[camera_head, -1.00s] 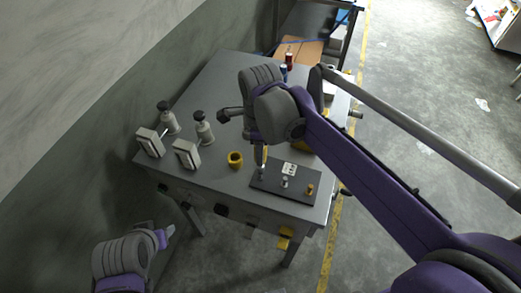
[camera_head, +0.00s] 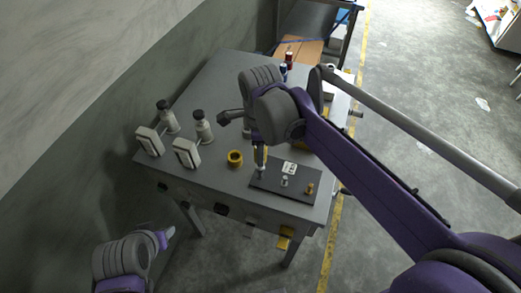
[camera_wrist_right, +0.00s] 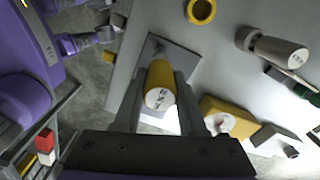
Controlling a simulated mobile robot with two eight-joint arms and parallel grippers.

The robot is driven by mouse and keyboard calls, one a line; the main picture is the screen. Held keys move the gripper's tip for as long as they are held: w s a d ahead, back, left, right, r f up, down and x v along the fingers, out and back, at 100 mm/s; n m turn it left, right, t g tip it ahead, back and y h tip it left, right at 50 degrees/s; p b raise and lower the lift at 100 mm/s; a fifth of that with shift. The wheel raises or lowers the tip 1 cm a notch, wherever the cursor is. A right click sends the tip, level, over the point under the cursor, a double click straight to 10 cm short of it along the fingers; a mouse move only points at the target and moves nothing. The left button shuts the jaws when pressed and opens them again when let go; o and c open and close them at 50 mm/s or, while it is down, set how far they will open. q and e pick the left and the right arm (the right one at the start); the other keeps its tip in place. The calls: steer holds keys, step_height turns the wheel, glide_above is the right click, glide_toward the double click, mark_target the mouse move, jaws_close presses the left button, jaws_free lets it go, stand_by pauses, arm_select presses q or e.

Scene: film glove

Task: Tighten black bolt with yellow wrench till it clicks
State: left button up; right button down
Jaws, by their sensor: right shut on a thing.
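My right gripper (camera_head: 262,150) is over the left part of a dark plate (camera_head: 270,189) near the table's front edge. In the right wrist view its fingers (camera_wrist_right: 157,100) are shut on the yellow wrench (camera_wrist_right: 160,85), whose round handle end faces the camera. In the head view the wrench (camera_head: 261,157) points down at the plate's left side. I cannot make out the black bolt. A silver bolt (camera_head: 284,181) and a brass-coloured bolt (camera_head: 309,188) stand on the plate to the right. My left gripper (camera_head: 168,236) is low at the left, off the table; its jaws are unclear.
A yellow ring (camera_head: 235,158) stands left of the plate. A small white block (camera_head: 289,167) sits on the plate. Two grey-white devices with black-topped cylinders (camera_head: 204,130) stand at the table's left. Red and blue cans (camera_head: 284,71) stand at the back. The table's far left is clear.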

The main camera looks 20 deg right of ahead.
steer(key=shift+f+b, duration=0.45)
steer(key=shift+f, duration=0.35)
stand_by(0.4)
steer(key=m, duration=0.5)
steer(key=shift+m, duration=0.3)
steer(key=m, duration=0.5)
steer(key=shift+m, duration=0.4)
stand_by(0.5)
steer(key=shift+r+p, duration=0.35)
steer(key=shift+r, duration=0.8)
